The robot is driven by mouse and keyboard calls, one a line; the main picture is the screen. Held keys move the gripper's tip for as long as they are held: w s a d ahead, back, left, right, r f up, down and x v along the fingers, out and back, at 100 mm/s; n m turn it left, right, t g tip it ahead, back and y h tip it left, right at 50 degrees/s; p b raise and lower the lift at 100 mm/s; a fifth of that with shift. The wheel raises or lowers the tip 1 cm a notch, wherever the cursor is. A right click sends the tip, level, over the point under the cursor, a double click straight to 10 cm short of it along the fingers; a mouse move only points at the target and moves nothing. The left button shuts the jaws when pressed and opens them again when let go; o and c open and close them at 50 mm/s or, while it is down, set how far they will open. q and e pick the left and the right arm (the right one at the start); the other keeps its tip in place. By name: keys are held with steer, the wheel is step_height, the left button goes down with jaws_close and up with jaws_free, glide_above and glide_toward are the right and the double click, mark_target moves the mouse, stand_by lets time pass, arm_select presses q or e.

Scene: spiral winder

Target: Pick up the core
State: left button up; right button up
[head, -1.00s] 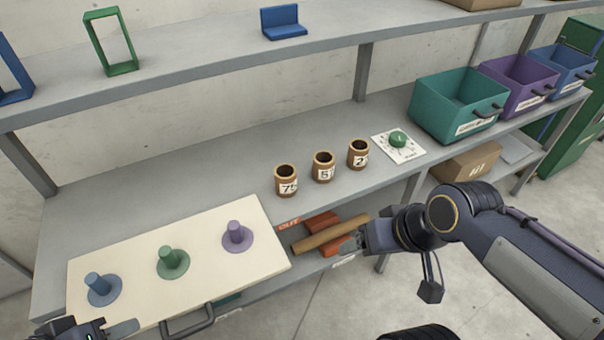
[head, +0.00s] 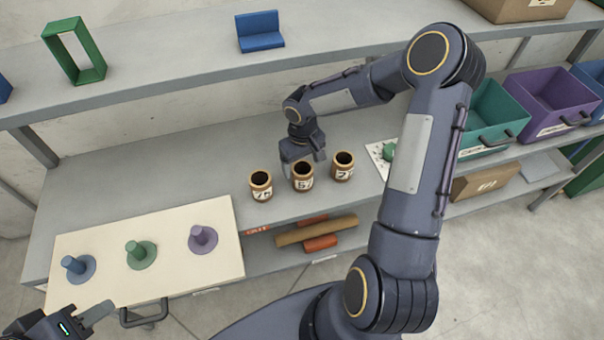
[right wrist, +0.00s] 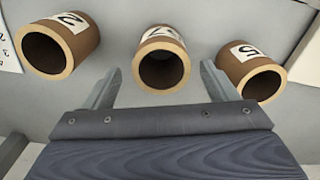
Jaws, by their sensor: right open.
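Three brown tube-shaped cores with white number labels stand upright in a row on the grey shelf: a left core (head: 261,186), a middle core (head: 302,177) and a right core (head: 344,166). My right gripper (head: 304,158) is open and empty, pointing down at the middle core from behind it. In the right wrist view its fingers (right wrist: 161,70) spread to either side of the central core (right wrist: 163,62), with gaps on both sides. Cores also show at left (right wrist: 57,45) and right (right wrist: 250,70) there. My left gripper (head: 88,322) is partly cut off at the lower left corner.
A cream board (head: 85,240) with blue, green and purple pegs lies left. A brown roll (head: 316,231) rests by red pieces on the lower shelf. A dial panel (head: 379,158) and bins (head: 490,118) stand right. The upper shelf (head: 170,75) runs behind.

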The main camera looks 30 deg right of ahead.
mark_target(302, 174)
step_height(302, 174, down, 5)
steer(key=shift+s+a+r+p, duration=0.1)
steer(key=shift+r+p, duration=0.05)
steer(key=shift+p, duration=0.55)
steer(key=shift+f, duration=0.45)
steer(key=c, duration=1.1)
steer(key=shift+r, duration=0.1)
